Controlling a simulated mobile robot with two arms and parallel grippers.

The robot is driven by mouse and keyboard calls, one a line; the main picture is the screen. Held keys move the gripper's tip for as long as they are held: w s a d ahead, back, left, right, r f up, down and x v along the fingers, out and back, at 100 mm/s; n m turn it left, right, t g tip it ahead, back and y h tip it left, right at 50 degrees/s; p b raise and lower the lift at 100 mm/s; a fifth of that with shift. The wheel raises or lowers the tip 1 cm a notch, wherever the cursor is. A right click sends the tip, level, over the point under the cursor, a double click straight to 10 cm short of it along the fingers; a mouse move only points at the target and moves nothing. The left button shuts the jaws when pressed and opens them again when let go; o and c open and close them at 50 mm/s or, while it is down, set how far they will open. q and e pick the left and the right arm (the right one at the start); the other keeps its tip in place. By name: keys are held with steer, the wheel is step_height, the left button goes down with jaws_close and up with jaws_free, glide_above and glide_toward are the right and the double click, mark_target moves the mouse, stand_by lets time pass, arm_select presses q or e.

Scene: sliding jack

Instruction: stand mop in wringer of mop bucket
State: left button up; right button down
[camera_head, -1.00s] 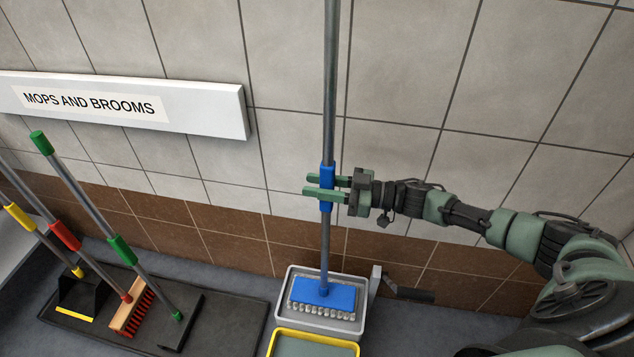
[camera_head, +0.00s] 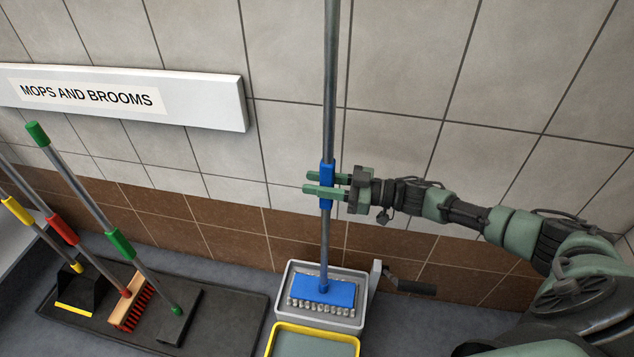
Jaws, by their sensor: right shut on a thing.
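The mop (camera_head: 326,240) has a grey pole, a blue grip sleeve and a flat blue head (camera_head: 323,292) with a pale fringe. It stands nearly upright. My right gripper (camera_head: 325,188) is shut on the blue sleeve, with its green fingers around it. The mop head is over or inside the grey wringer (camera_head: 362,300) of the mop bucket; I cannot tell whether it touches the bottom. The bucket (camera_head: 283,329) has a yellow rim and is partly cut off at the bottom edge. My left gripper is not in view.
A dark tray (camera_head: 225,330) on the left holds a black dustpan (camera_head: 80,288), a red-bristled brush (camera_head: 128,308) and a green-gripped broom (camera_head: 120,244). A crank handle (camera_head: 410,286) sticks out right of the wringer. A tiled wall with a sign (camera_head: 180,100) stands behind.

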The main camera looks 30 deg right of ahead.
steer(key=shift+f+b, duration=0.35)
steer(key=shift+f, duration=0.05)
stand_by(0.5)
steer(key=c, duration=1)
jaws_free()
